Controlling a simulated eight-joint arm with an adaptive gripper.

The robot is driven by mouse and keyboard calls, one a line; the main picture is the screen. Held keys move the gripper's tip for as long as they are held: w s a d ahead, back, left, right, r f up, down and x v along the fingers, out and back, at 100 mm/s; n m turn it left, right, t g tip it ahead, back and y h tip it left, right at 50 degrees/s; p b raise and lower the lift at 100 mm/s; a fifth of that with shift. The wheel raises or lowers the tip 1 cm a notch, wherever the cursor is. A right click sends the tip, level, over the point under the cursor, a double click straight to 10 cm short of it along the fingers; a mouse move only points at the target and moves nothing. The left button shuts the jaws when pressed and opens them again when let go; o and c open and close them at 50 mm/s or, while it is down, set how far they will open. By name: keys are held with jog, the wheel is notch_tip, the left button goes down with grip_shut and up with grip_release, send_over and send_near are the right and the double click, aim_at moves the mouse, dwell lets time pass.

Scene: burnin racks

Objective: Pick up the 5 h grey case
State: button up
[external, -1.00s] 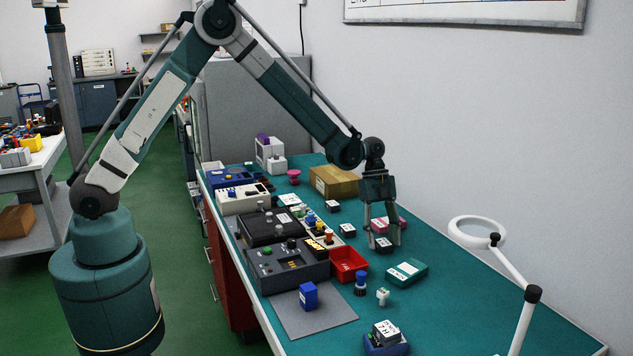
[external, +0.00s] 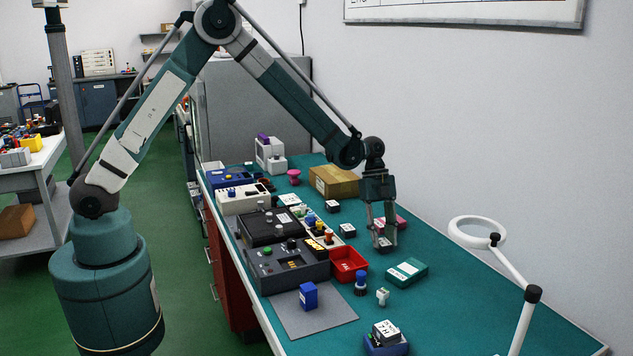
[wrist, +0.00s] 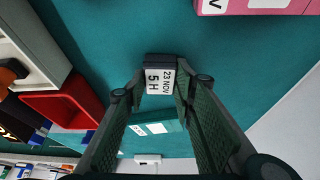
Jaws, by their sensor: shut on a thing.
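The 5 h grey case (wrist: 160,77) is a small dark block with a white label reading "23 NOV 5 H" in the wrist view. My gripper (wrist: 158,92) is shut on it, with one finger on each side of the label. In the external view my gripper (external: 384,236) points straight down at the teal bench, and the case (external: 383,243) shows low between its fingertips. I cannot tell whether the case touches the bench.
A pink case (wrist: 262,5) lies close behind my gripper. A red bin (external: 348,262) and a green case (external: 407,272) are nearer the camera. Another small labelled case (external: 347,230) stands to the left. A cardboard box (external: 335,182) is farther back.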

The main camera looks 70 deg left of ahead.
aim_at(383, 241)
notch_tip(383, 241, up, 10)
dwell(0.6)
dwell(0.5)
